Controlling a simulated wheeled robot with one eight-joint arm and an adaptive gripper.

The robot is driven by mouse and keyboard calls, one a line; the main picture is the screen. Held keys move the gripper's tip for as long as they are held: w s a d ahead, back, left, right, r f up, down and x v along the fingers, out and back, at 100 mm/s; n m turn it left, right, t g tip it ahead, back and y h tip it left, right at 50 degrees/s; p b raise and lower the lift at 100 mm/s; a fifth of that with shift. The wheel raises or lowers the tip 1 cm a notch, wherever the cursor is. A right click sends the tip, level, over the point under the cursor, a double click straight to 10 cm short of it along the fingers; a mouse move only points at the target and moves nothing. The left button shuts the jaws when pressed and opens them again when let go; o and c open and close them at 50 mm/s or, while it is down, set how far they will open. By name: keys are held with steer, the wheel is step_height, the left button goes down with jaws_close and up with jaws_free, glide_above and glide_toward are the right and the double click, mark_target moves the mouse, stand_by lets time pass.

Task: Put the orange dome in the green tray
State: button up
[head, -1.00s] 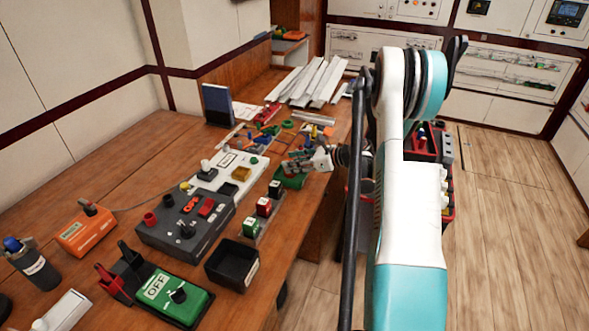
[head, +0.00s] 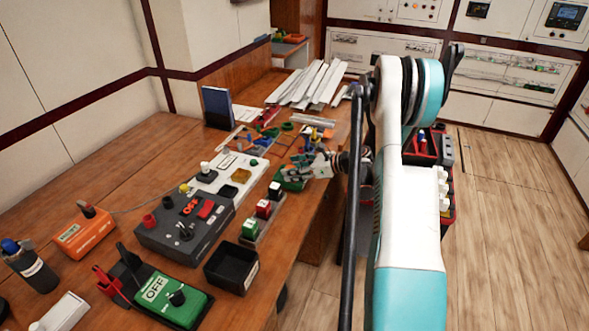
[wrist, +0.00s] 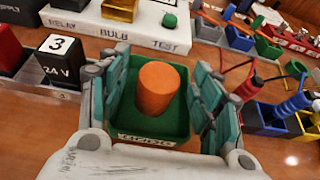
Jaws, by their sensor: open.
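The orange dome (wrist: 158,88) stands upright inside the green tray (wrist: 183,134) in the wrist view, with its rounded top facing my camera. My gripper (wrist: 160,62) is open, with one teal finger on each side of the dome and a gap visible around it. The fingers reach down over the tray, and its near side carries a white label. In the head view my gripper (head: 312,165) is over the green tray (head: 288,182) near the table's right edge. The dome cannot be made out there.
A white test board (wrist: 97,26) with an amber block lies beyond the tray. Black block "3" (wrist: 58,60) stands left of it. Blue bins (wrist: 268,118) with tools stand close on the right. A black empty bin (head: 231,265) sits nearer the table's front.

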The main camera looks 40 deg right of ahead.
steer(key=p+v, duration=0.4)
steer(key=v, duration=0.8)
